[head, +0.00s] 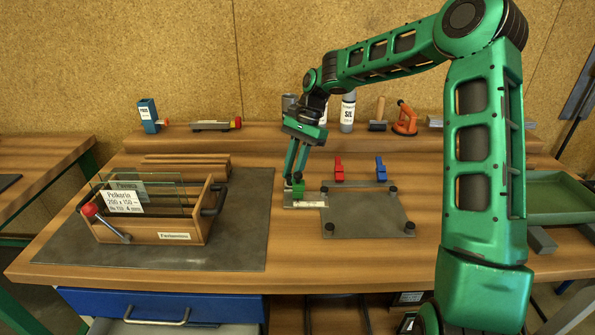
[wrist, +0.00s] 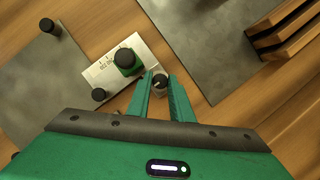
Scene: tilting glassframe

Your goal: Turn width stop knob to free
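A small dark round knob with a light mark (wrist: 160,81) shows between the fingertips of my gripper (wrist: 161,78) in the wrist view. The fingers are apart, one on each side of the knob; I cannot tell whether they touch it. A green block with a black knob (wrist: 125,58) sits on a pale scale plate (wrist: 107,72) just left of the fingers. In the head view my gripper (head: 296,178) points down over the left end of the scale plate (head: 305,200), by the green block (head: 298,191); the small knob is not clear there.
A grey plate with black corner posts (head: 365,212) lies right of the scale. Red (head: 339,169) and blue (head: 381,168) clamps stand behind it. A wooden box with glass panes (head: 178,231) stands on a dark mat (head: 245,235) at left.

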